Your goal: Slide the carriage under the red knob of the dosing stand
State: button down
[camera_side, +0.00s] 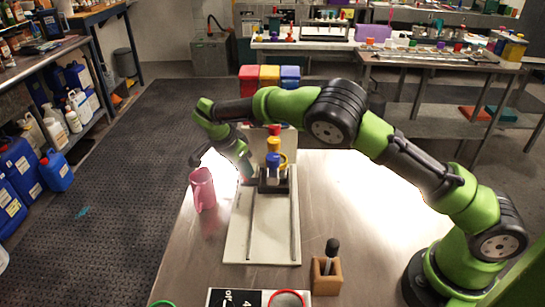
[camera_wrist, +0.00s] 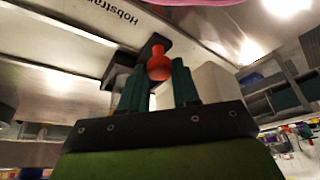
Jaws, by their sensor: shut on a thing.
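The dosing stand (camera_side: 285,137) stands at the back of the white base plate, with a red knob (camera_side: 275,130), a yellow knob (camera_side: 273,145) and a blue knob (camera_side: 273,160) in a line toward the camera. The dark carriage (camera_side: 270,184) sits on the rails, at the blue knob's end of the row. My gripper (camera_wrist: 158,78) is at the carriage's left side in the side view, its fingertips hard to make out there. In the wrist view its teal fingers are shut on an orange-red ball-topped handle (camera_wrist: 159,64), which seems to belong to the carriage.
A pink jug (camera_side: 202,189) stands close to the left of the base plate (camera_side: 262,235). A wooden holder (camera_side: 327,277) with a dark-topped tool is at the front right. Red, yellow and blue containers (camera_side: 269,78) are behind the stand. The front stretch of the rails is clear.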

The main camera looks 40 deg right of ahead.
jog(key=w+d, duration=0.2)
jog(key=d, duration=0.1)
jog(key=shift+w, duration=0.4)
jog(key=c, duration=0.8)
grip_release()
jog(key=shift+a, duration=0.1)
jog(key=v, duration=1.2)
